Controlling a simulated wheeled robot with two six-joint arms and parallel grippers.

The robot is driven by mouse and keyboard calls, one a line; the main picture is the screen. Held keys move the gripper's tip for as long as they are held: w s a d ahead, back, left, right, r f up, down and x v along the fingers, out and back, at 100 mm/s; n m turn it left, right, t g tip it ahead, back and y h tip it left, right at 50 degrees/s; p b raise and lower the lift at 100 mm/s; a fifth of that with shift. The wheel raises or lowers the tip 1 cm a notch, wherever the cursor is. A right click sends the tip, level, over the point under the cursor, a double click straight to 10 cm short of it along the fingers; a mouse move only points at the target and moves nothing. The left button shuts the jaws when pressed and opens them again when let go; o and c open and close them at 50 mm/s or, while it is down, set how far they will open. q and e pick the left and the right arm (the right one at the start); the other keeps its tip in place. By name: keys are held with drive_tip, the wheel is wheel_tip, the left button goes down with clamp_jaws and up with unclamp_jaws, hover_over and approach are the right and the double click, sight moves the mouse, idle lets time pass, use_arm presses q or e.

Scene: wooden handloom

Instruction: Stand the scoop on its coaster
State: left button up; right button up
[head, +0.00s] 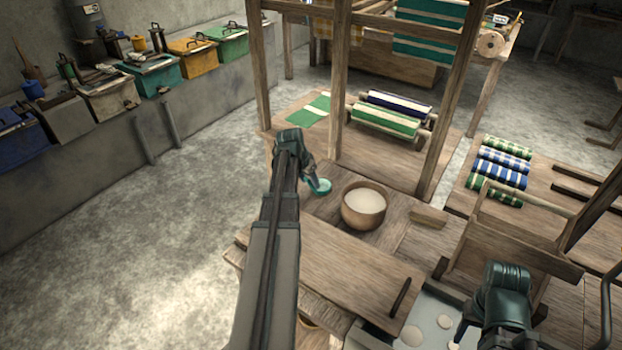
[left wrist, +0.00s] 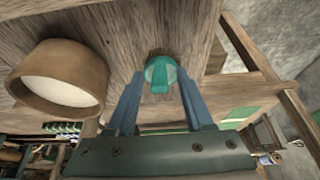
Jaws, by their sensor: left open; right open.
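A small teal item (head: 320,187) sits on the wooden table just left of the bowl. In the left wrist view, it is a round teal piece (left wrist: 165,66) with a narrower teal part towards the gripper. I cannot clearly separate scoop from coaster here. My left gripper (head: 313,181) is open, pointing down at the item. In the left wrist view, its two fingers (left wrist: 158,92) lie on either side of the teal item; I cannot tell whether they touch it. My right gripper (head: 480,332) is open at the lower right, far from the item.
A wooden bowl (head: 363,203) of pale material stands right beside the teal item; it also shows in the left wrist view (left wrist: 62,78). Loom posts (head: 338,80) rise behind. A pale tray (head: 440,318) with white discs lies near my right gripper. Rolled cloths (head: 502,160) lie right.

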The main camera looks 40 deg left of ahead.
use_arm(q)
drive_tip(key=p+v, duration=0.6)
drive_tip(key=v, duration=0.2)
drive_tip(key=shift+f, duration=0.1)
drive_tip(key=shift+d, duration=0.1)
drive_tip(key=d+f+m+g, duration=0.1)
drive_tip(key=d+m+g, duration=0.2)
drive_tip(key=d, duration=2.4)
drive_tip(key=s+d+m+g, duration=0.1)
drive_tip(key=s+d, duration=0.4)
drive_tip(key=d, duration=0.5)
drive_tip(key=s+d+m+y, duration=0.1)
drive_tip(key=s+d, duration=0.5)
drive_tip(key=d, duration=0.4)
drive_tip(key=shift+s+d+f+g, duration=0.2)
drive_tip(key=shift+f+g, duration=0.05)
drive_tip(key=shift+g, duration=0.15)
